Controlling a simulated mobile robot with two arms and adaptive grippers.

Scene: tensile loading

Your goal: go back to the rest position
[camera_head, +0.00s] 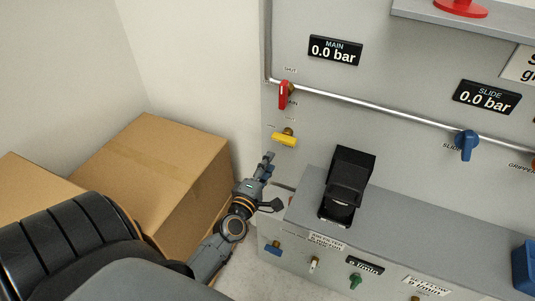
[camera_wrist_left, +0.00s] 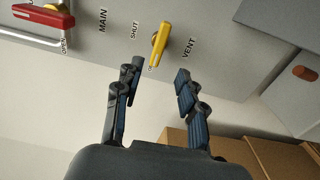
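My left gripper (camera_head: 270,182) is in front of the grey panel, below the yellow vent valve handle (camera_head: 285,139). In the left wrist view, its two fingers (camera_wrist_left: 159,73) are apart with nothing between them. The yellow handle (camera_wrist_left: 160,45) shows just beyond the fingertips, and a gap appears to separate them. In the head view the handle lies roughly level. My right gripper is in neither view.
A red main valve handle (camera_head: 284,95) is above the yellow one. A blue slide valve (camera_head: 467,144) is at the right. A black device (camera_head: 347,184) stands on the panel's ledge (camera_head: 420,215). Cardboard boxes (camera_head: 155,175) stand to the left. Both displays read 0.0 bar.

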